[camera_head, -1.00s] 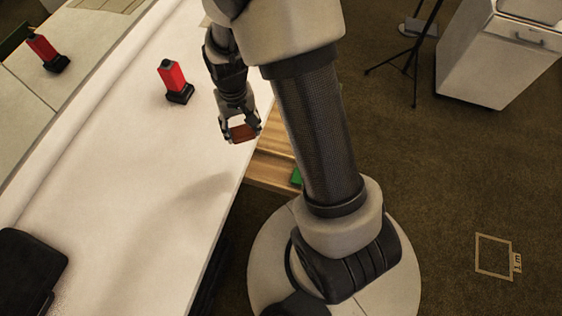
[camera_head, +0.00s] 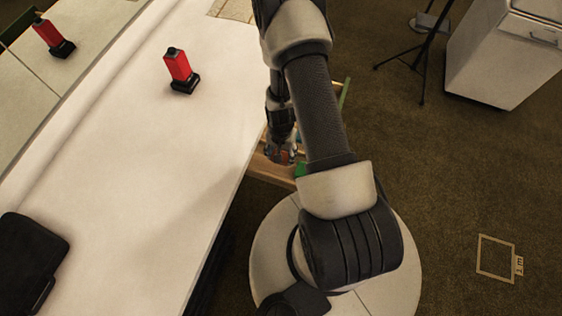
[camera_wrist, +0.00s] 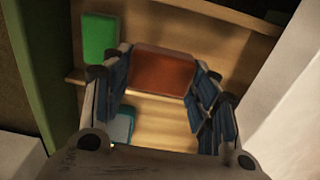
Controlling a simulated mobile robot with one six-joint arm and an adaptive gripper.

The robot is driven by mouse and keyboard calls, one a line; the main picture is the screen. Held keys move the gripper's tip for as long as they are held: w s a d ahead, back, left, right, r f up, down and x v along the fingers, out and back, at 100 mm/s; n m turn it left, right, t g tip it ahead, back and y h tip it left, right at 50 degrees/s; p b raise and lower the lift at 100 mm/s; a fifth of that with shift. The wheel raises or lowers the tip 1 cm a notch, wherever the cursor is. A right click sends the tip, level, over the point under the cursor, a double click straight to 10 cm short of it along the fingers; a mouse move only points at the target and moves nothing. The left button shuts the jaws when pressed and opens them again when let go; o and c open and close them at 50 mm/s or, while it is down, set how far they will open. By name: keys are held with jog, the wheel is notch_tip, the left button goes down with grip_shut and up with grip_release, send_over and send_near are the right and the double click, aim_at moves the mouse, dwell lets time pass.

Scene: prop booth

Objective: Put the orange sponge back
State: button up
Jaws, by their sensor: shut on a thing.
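The orange sponge (camera_wrist: 163,73) is between the fingers of my gripper (camera_wrist: 160,88) in the wrist view, and my gripper is shut on it. Behind it is a wooden shelf unit (camera_wrist: 240,65) with a raised strip across it. In the head view my gripper (camera_head: 281,155) is over the wooden unit (camera_head: 268,170), beside the white table's right edge, and little of the sponge shows there. I cannot tell whether the sponge touches the wood.
A green block (camera_wrist: 100,39) and a light blue thing (camera_wrist: 122,127) are on the wooden unit. The white table (camera_head: 130,150) holds a red and black object (camera_head: 179,68) and a black case (camera_head: 28,262). A tripod (camera_head: 425,45) and a white cabinet (camera_head: 500,55) stand at the upper right.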

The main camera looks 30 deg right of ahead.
jog(key=shift+f+b, duration=0.65)
jog(key=shift+f, duration=2)
jog(key=shift+f, duration=0.15)
jog(key=o, duration=0.8)
jog(key=shift+o, duration=0.2)
